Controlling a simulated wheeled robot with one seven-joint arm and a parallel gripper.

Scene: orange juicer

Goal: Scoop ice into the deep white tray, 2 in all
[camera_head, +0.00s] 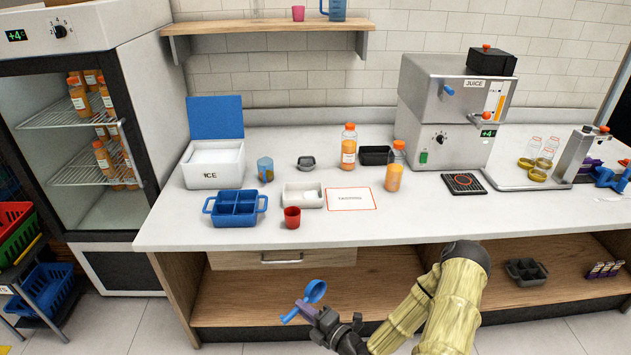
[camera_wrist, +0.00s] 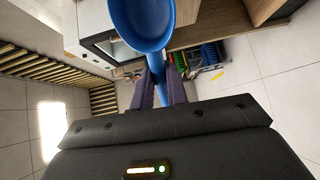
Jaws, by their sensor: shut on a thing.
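My gripper (camera_head: 309,308) is in front of the counter, below its front edge, and is shut on the handle of a blue scoop (camera_head: 315,291). In the wrist view the scoop's bowl (camera_wrist: 143,22) extends beyond the purple fingers (camera_wrist: 160,88). The bowl looks empty in the wrist view. The white ice box (camera_head: 213,166) stands at the left of the counter with its blue lid (camera_head: 215,117) raised. Pale content fills it. The deep white tray (camera_head: 303,205) sits on the counter to the right of the blue divided caddy; something pale lies in its right part.
The blue caddy (camera_head: 235,221), a red cup (camera_head: 292,217) and a blue jug (camera_head: 265,169) stand near the tray. A marked tasting card (camera_head: 350,199) and juice bottles (camera_head: 348,147) are to the right. The counter front (camera_head: 400,229) is mostly clear.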

